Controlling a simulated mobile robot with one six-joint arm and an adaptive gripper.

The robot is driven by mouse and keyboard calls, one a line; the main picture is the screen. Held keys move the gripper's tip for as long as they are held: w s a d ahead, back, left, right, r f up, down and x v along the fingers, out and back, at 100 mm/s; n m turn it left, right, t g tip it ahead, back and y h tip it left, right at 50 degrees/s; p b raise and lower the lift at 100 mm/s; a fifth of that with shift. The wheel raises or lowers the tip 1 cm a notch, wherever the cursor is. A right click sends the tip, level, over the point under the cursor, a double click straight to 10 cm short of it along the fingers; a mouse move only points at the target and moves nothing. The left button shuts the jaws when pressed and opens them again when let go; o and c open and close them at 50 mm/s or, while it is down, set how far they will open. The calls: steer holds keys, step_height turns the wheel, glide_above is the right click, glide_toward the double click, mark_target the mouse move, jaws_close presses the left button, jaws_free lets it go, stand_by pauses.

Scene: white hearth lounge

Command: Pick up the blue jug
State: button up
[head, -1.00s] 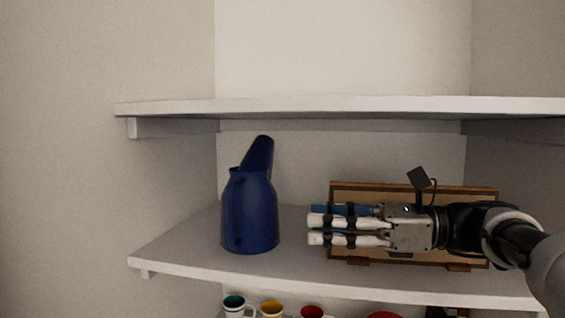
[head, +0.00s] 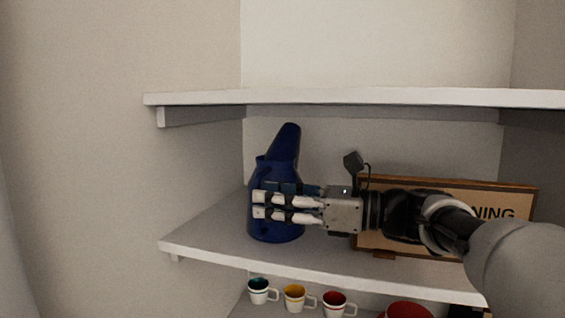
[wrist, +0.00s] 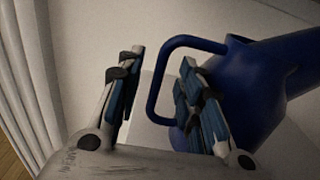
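The blue jug (head: 284,155) stands upright on the middle shelf, its spout pointing up. My gripper (head: 259,205) reaches in from the right in the head view and covers part of the jug's body. In the wrist view my gripper (wrist: 160,66) is open, with its fingers apart. The jug (wrist: 262,85) is at the right there, and its loop handle (wrist: 156,88) shows between the fingers, close to the right finger, which hides part of the jug. I cannot tell whether that finger touches the jug.
A wooden framed sign (head: 450,190) stands on the same shelf (head: 215,235), behind my arm. An upper shelf (head: 350,98) runs above. Below are several cups, including a yellow one (head: 293,297), and a red bowl (head: 408,310). The shelf left of the jug is clear.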

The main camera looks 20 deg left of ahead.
steer(key=a, duration=0.3)
steer(key=shift+s+a, duration=0.15)
steer(key=shift+a, duration=0.2)
steer(key=shift+d, duration=0.15)
jaws_close()
